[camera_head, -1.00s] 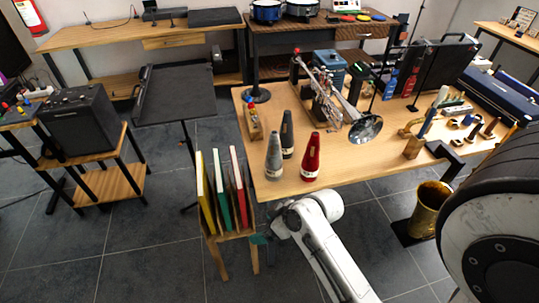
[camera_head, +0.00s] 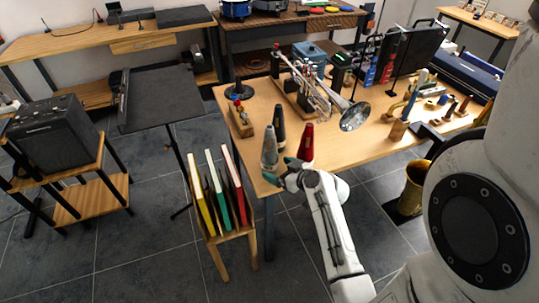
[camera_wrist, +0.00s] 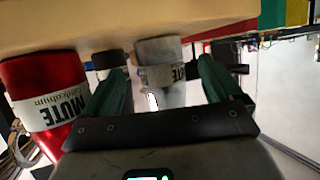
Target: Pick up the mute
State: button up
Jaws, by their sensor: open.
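Three cone-shaped mutes stand upright near the table's left front corner in the head view: a grey one (camera_head: 269,150), a black one (camera_head: 279,122) behind it and a red one (camera_head: 306,143) to the right. My gripper (camera_head: 283,170) is open at the table's front edge, close to the grey mute. The wrist view is upside down. There the grey mute (camera_wrist: 160,76) shows between my green fingertips (camera_wrist: 162,64), with the red mute (camera_wrist: 42,95) on the left and the black mute (camera_wrist: 110,66) partly hidden. I cannot tell whether a finger touches the grey mute.
The wooden table (camera_head: 345,155) also carries a trumpet (camera_head: 316,88) behind the mutes and a small wooden stand (camera_head: 240,122) at its left edge. A rack of coloured books (camera_head: 217,195) stands close to the left front corner. A brass bell-shaped object (camera_head: 413,188) is below the right front edge.

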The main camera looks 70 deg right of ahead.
jog(key=shift+p+x, duration=0.65)
jog(key=shift+x, duration=1.95)
jog(key=c, duration=1.1)
